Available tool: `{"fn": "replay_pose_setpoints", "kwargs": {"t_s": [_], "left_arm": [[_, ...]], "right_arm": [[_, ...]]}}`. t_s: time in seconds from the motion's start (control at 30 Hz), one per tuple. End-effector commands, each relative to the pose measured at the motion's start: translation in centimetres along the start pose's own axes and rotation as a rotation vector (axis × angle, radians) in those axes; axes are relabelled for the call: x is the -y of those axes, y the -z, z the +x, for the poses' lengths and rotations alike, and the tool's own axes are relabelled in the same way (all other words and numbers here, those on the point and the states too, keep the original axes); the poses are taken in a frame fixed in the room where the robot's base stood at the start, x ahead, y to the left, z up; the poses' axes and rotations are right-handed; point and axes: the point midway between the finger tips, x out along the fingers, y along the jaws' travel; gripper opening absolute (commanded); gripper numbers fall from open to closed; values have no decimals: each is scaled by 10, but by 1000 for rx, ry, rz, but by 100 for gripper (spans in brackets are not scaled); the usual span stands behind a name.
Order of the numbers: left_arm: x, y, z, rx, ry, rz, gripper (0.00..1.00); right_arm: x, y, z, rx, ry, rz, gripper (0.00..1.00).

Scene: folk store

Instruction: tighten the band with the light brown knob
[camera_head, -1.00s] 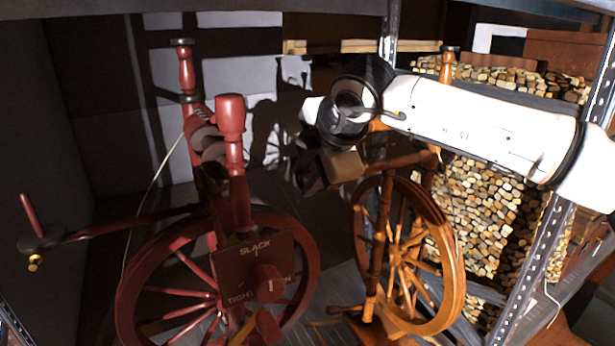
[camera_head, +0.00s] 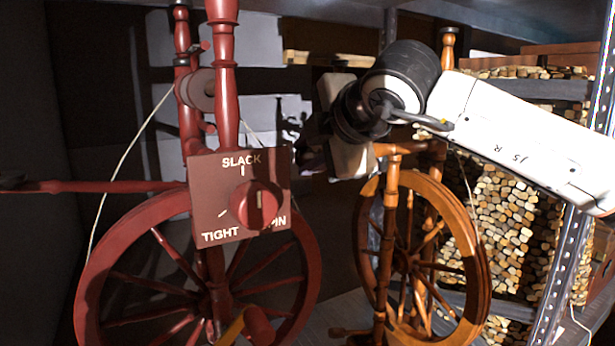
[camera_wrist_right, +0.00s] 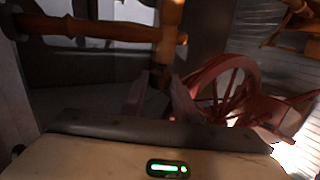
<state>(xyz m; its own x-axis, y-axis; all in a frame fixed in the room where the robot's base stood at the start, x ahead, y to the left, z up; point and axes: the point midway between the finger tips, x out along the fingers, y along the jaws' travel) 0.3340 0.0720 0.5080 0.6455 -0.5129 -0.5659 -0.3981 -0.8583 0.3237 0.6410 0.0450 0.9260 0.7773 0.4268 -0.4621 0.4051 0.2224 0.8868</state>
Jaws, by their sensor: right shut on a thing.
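The light brown spinning wheel (camera_head: 392,205) stands right of centre in the head view. My right gripper (camera_head: 314,150) is at its upper left side, with its dark fingers in shadow. In the right wrist view my gripper's fingers (camera_wrist_right: 158,92) are shut on the dark lower end of a light brown turned wooden piece (camera_wrist_right: 170,38), which seems to be the knob. The head view hides this grip behind my wrist and the shadow. The thin band (camera_head: 468,190) shows beside the light brown wheel's rim. My left gripper is not in view.
A dark red spinning wheel (camera_head: 105,250) stands at the left. Its panel (camera_head: 205,190) reads SLACK, TIGHT and SPIN around a red knob (camera_head: 257,204). A metal shelf post (camera_head: 560,280) and stacked wood-like pieces (camera_head: 510,220) are at the right. The red wheel also shows in the wrist view (camera_wrist_right: 225,85).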

Motion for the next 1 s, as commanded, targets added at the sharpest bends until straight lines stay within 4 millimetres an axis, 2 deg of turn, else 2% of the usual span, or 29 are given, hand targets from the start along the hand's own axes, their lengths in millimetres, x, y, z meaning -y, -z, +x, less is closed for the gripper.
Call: {"fn": "replay_pose_setpoints", "kwargs": {"t_s": [0.03,0.5,1.0], "left_arm": [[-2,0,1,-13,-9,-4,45],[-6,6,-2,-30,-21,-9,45],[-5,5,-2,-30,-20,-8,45]], "right_arm": [[6,-1,2,0,-19,2,4],[7,-1,2,1,-202,4,4],[6,-2,1,5,-232,2,4]]}}
